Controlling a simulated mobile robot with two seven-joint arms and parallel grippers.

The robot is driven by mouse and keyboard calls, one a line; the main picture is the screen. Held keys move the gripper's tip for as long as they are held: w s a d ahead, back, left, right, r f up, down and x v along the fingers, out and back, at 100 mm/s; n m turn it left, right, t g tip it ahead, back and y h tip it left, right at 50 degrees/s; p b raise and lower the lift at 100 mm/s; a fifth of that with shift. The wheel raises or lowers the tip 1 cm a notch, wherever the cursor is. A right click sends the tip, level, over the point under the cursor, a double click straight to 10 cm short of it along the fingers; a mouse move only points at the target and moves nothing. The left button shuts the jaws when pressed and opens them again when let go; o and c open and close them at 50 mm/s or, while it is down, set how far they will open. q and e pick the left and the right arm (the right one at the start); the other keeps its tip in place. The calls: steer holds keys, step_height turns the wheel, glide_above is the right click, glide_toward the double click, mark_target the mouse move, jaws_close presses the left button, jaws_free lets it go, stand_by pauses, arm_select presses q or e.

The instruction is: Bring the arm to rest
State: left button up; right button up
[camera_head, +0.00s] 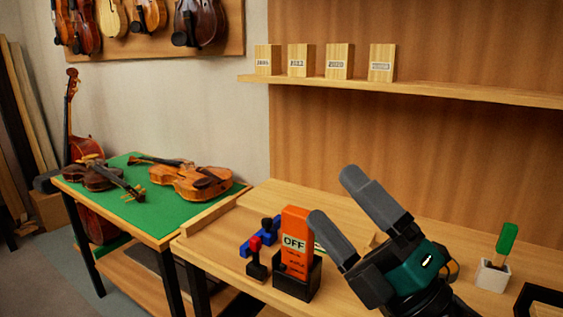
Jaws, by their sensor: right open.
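My right gripper (342,213) is in the lower right middle of the head view, above the wooden bench (341,296). Its two grey fingers are spread apart, pointing up and left, with nothing between them. The lower finger's tip overlaps the edge of an orange block (297,222) marked OFF in the picture; I cannot tell whether they touch. My left gripper is not in view.
The orange block stands upright in a black holder (297,281). Beside it are a red-knobbed black piece (256,258) and a blue clamp-like tool (262,237). A white cup (492,276) holds a green-handled tool (507,238). Violins lie on a green-topped table (140,215).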

steer(key=w+d+f+m+h, duration=0.1)
steer(key=d+f+m+h, duration=0.5)
steer(key=f+m+h, duration=0.3)
steer(key=w+d+f+m+h, duration=0.1)
steer(key=d+f+m+h, duration=0.5)
steer(key=m, duration=0.5)
steer(key=s+d+f+m+g+h, duration=0.2)
steer(key=s+f+m+g, duration=0.5)
steer(key=s+f+g, duration=1)
steer(key=w+a+f+t+y, duration=0.1)
steer(key=w+f+t, duration=0.1)
steer(key=f+t, duration=0.3)
steer(key=w+a+f+n+t, duration=0.1)
steer(key=w+a+f+t, duration=0.1)
steer(key=f+t, duration=0.3)
steer(key=shift+w+a+f+t+y, duration=0.15)
steer(key=shift+w+f+t+y, duration=0.2)
steer(key=shift+w+f, duration=0.5)
